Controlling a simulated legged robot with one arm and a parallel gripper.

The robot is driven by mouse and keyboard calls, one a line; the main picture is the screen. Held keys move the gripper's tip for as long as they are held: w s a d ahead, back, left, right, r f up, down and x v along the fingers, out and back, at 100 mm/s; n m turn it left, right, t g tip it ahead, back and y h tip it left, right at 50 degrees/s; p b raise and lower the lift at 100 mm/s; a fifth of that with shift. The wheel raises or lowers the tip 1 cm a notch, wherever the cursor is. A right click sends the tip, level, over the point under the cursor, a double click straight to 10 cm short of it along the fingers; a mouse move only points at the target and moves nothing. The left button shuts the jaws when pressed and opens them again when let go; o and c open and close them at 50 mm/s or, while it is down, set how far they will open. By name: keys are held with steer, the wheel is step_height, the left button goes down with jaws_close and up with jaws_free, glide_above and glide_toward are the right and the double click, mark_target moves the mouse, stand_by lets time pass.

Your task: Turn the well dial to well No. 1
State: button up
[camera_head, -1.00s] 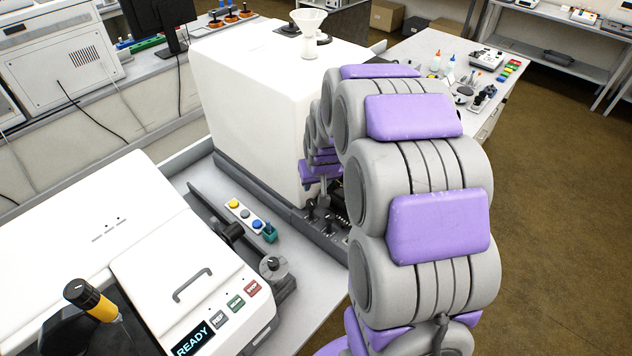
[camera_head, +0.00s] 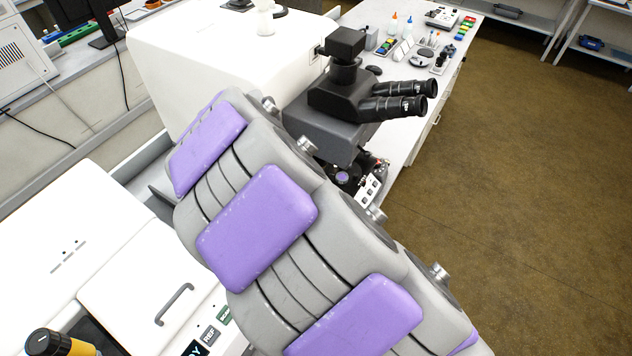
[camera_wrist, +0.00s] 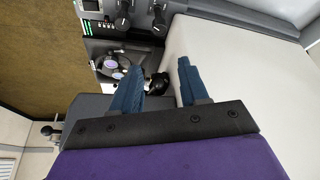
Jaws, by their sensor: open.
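In the wrist view, my gripper (camera_wrist: 160,80) has two blue fingers spread apart, with nothing held. A black rounded knob (camera_wrist: 156,85) shows between and beyond the fingers; I cannot tell if they touch it. A dark stage with purple discs (camera_wrist: 112,65) lies up and left of the fingers; a purple disc also shows in the head view (camera_head: 343,177). I cannot tell which part is the well dial, and no well number is readable. My arm hides much of the microscope's base.
Black knobs (camera_wrist: 122,22) and a strip of green lights (camera_wrist: 86,27) sit near the wrist view's top. The white housing (camera_head: 215,55) fills the space behind my arm. A white instrument with a handle (camera_head: 175,303) stands at lower left. Floor at right is clear.

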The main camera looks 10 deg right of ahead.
steer(key=b+x, duration=0.2)
steer(key=x, duration=1.5)
steer(key=shift+w+f, duration=0.15)
steer(key=shift+f, duration=0.05)
steer(key=shift+c, duration=0.3)
steer(key=c, duration=0.7)
